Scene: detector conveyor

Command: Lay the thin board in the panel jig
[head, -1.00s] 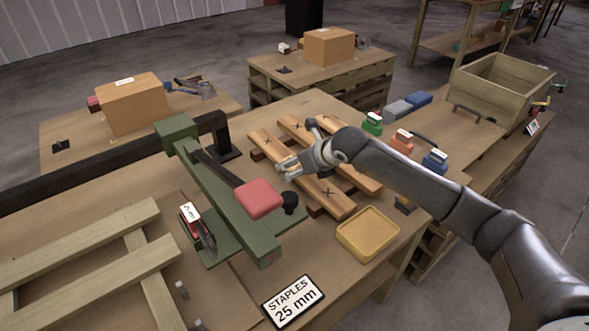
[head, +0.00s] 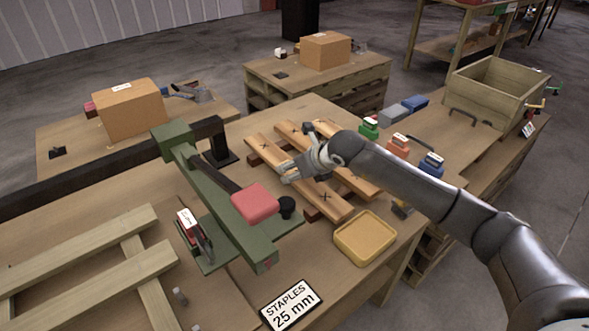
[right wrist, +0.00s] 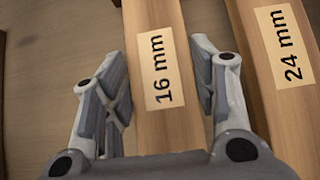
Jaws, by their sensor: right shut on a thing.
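Several orange-brown boards with X marks lie side by side on dark cross strips. My right gripper (head: 287,172) is over the left board (head: 328,200). In the right wrist view, its fingers (right wrist: 160,95) are on either side of the board labelled "16 mm" (right wrist: 150,30), shut on it. A board labelled "24 mm" (right wrist: 268,20) lies to its right. The board still appears level with its neighbours; I cannot tell whether it is lifted. A frame of pale wooden slats (head: 80,240) lies at the left; no label marks it as the panel jig. My left gripper is not in view.
A green stapler-like press (head: 205,185) with a red pad (head: 255,203) stands between the frame and the boards. A yellow tray (head: 365,237) and a "STAPLES 25 mm" sign (head: 291,304) are near the front edge. Green, orange and blue staplers (head: 398,146) stand behind my right arm.

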